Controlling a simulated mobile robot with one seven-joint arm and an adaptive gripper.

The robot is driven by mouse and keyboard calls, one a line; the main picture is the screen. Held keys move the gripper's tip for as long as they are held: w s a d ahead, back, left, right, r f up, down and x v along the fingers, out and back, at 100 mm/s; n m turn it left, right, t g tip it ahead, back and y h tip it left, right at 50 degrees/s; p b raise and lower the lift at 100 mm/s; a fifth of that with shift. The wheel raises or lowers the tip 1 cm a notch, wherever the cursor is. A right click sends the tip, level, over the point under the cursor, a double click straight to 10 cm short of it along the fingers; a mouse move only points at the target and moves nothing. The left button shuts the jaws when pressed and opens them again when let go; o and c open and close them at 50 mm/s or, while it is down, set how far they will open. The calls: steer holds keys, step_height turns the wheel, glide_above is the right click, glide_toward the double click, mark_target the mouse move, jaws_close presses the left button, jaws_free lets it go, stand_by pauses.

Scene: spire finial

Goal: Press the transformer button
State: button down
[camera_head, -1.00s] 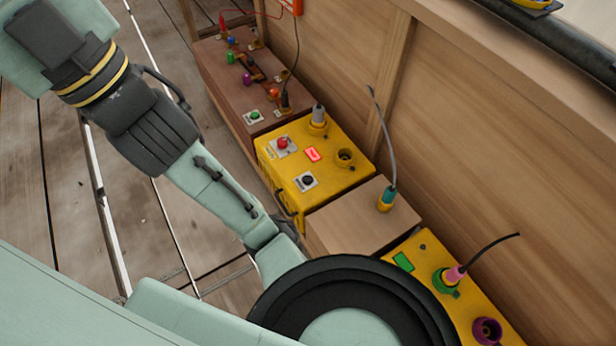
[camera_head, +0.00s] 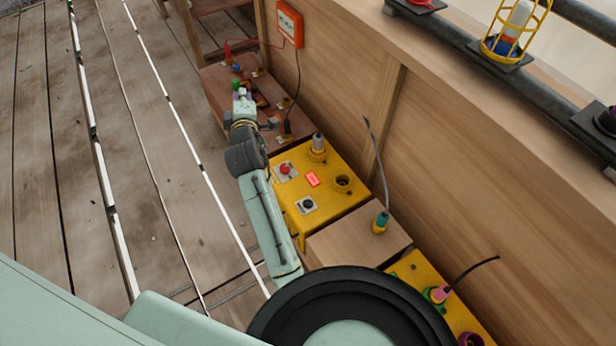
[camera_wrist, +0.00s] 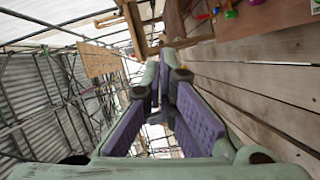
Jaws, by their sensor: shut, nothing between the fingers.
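The yellow box (camera_head: 322,215) carries a red button (camera_head: 285,169), a black button (camera_head: 307,204) and a small lit red display (camera_head: 312,180). I cannot tell from labels which box is the transformer. My gripper (camera_head: 243,98) is over the brown box, past the red button. In the wrist view my gripper (camera_wrist: 164,72) is shut and empty, with purple finger pads. Coloured knobs (camera_wrist: 230,14) show at the top right there.
A wooden wall (camera_head: 450,170) runs along the right behind the boxes. An orange wall box (camera_head: 290,23) is wired to the brown box. A plain wooden box (camera_head: 345,242) and a yellow box with sockets (camera_head: 425,278) stand nearer. The plank floor at left is clear.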

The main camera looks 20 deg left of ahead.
steer(key=d+f+n+g+h+p, duration=0.1)
steer(key=d+f+h, duration=0.2)
steer(key=d+f, duration=0.35)
steer(key=d+f+n+g+h+p, duration=0.1)
steer(key=d+f+h+p, duration=0.15)
steer(key=f, duration=0.65)
steer(key=n+g+h, duration=0.3)
glide_above(310, 204)
step_height(310, 204, down, 11)
steer(key=shift+p, duration=0.35)
steer(key=shift+f, duration=0.15)
step_height(310, 204, down, 7)
steer(key=b, duration=0.8)
steer(key=shift+f+b, duration=0.3)
steer(key=shift+f, duration=0.5)
steer(key=shift+f, duration=0.1)
steer(key=shift+f, duration=0.35)
